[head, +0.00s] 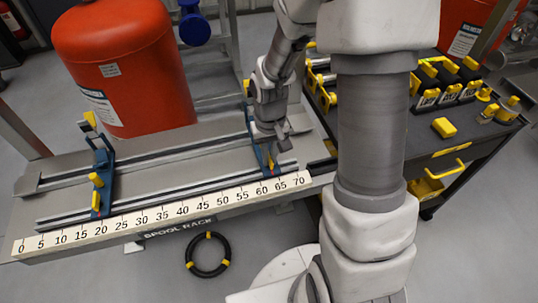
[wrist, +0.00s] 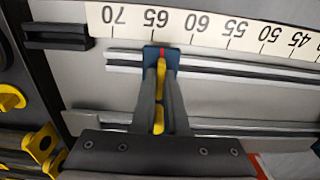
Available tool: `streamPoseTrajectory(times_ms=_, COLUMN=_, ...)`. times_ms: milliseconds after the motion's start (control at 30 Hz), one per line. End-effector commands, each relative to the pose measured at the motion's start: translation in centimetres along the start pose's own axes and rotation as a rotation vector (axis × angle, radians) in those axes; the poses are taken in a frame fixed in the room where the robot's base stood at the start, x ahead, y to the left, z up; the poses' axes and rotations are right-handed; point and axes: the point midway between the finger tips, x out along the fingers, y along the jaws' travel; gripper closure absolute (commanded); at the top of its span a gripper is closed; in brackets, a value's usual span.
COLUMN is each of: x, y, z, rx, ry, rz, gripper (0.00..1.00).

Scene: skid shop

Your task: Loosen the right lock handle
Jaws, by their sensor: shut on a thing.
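The right lock handle is a small yellow lever (head: 271,161) on the blue right bracket (head: 254,125) of the spool rack. In the wrist view my gripper (wrist: 162,72) reaches over the blue bracket (wrist: 153,51), and yellow of the handle (wrist: 158,120) shows between its two dark fingers. The fingers are close together, shut on the handle. The bracket's red pointer sits between 60 and 65 on the scale. In the head view my gripper (head: 272,140) is at the bracket's front end and partly covers the handle.
The left bracket (head: 103,165) with its yellow handle (head: 97,180) stands near 20 on the white scale (head: 150,215). A large red cylinder (head: 120,70) stands behind the rails. A dark cart (head: 470,140) with yellow parts is at the right. A black ring (head: 208,255) lies on the floor.

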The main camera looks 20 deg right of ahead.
Motion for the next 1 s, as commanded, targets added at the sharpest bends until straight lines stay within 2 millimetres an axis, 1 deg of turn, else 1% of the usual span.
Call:
streamPoseTrajectory(times_ms=133, x=0.07, y=-0.02, z=-0.03, rx=0.030, ry=0.001, rz=0.000, gripper=1.00)
streamPoseTrajectory(times_ms=300, x=0.13, y=-0.03, z=-0.05, rx=0.210, ry=0.002, rz=0.000, gripper=1.00)
streamPoseTrajectory(times_ms=400, x=0.04, y=-0.01, z=-0.03, rx=0.282, ry=0.001, rz=0.000, gripper=1.00)
streamPoseTrajectory(times_ms=767, x=0.01, y=0.00, z=-0.02, rx=0.323, ry=0.001, rz=0.000, gripper=1.00)
streamPoseTrajectory(times_ms=1000, x=-0.05, y=-0.03, z=-0.02, rx=0.555, ry=0.000, rz=0.000, gripper=1.00)
